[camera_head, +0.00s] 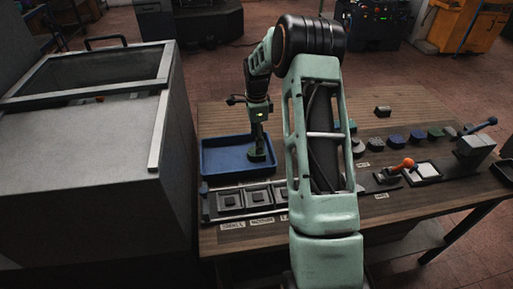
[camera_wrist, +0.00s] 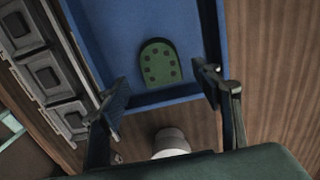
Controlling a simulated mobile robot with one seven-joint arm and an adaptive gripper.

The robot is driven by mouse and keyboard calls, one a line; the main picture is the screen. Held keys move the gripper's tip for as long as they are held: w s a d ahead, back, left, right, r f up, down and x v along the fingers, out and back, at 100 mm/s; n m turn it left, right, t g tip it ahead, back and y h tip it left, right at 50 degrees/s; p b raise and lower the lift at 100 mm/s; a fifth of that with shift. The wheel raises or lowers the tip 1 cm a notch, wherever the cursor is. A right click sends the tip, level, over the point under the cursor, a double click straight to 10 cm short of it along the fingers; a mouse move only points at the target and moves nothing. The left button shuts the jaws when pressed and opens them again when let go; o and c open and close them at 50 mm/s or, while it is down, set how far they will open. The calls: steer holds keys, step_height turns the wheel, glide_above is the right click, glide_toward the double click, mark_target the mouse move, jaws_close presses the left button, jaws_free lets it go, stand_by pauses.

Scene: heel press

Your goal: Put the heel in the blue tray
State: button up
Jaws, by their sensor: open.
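The blue tray (camera_head: 224,142) lies on the wooden table at the left in the head view, and its wall also shows in the wrist view (camera_wrist: 170,96). A green heel (camera_wrist: 160,64) with several dark holes lies flat on the tray floor, near one wall. My gripper (camera_head: 260,150) is over the right part of the tray. In the wrist view my gripper (camera_wrist: 163,84) is open, its fingers apart and empty, with the heel visible beyond them. In the head view the gripper hides the heel or blends with it.
A rack with square fixtures (camera_head: 228,199) sits in front of the tray. A row of heel-like pieces (camera_head: 396,140) stands to the right. A press with an orange knob (camera_head: 408,163) is at the right. A large grey cabinet (camera_head: 90,150) stands left of the table.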

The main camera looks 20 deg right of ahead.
step_height(320, 180, up, 8)
steer(key=shift+f, duration=0.15)
stand_by(0.4)
